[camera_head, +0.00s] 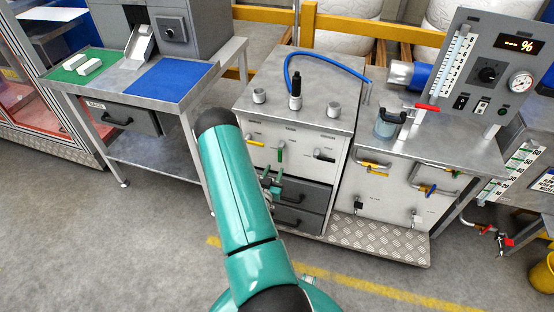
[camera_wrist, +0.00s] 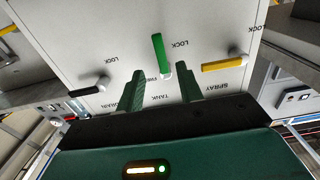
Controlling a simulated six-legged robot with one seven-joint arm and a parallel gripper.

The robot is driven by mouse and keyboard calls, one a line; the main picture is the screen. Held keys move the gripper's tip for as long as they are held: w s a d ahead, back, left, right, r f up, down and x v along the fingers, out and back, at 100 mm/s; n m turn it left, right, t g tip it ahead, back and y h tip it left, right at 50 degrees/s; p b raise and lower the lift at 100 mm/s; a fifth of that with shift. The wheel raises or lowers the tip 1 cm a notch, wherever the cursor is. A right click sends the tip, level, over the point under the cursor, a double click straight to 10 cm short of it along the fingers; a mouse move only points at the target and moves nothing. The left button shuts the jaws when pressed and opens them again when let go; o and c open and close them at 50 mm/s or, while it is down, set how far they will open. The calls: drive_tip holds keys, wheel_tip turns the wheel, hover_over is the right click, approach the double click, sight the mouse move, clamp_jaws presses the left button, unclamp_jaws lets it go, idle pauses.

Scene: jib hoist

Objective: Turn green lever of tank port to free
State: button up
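The green lever (camera_wrist: 160,52) sits on the light front panel (camera_wrist: 215,25) of the middle cabinet, above the word TANK in the wrist view. It runs up the picture from its pivot, its free end beside a LOCK mark; a FREE mark is near the pivot. In the head view the green lever (camera_head: 279,153) hangs down from its pivot. My gripper (camera_wrist: 160,78) is open and empty, one finger to each side of the pivot in the picture. I cannot tell its gap to the panel. In the head view my gripper (camera_head: 270,184) is just below and left of the lever.
A yellow lever (camera_wrist: 222,64) marked SPRAY and a black lever (camera_wrist: 86,89) marked DRAIN flank the green one. Dark drawers (camera_head: 300,205) with handles lie below the panel. A second cabinet (camera_head: 400,195) with pipes and valves stands to the right. The front floor is open.

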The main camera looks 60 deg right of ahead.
sight(279, 157)
drive_tip(key=d, duration=0.4)
drive_tip(key=w+d, duration=0.1)
drive_tip(key=d, duration=0.2)
drive_tip(key=shift+w, duration=0.1)
drive_tip(key=shift+c, duration=0.3)
clamp_jaws()
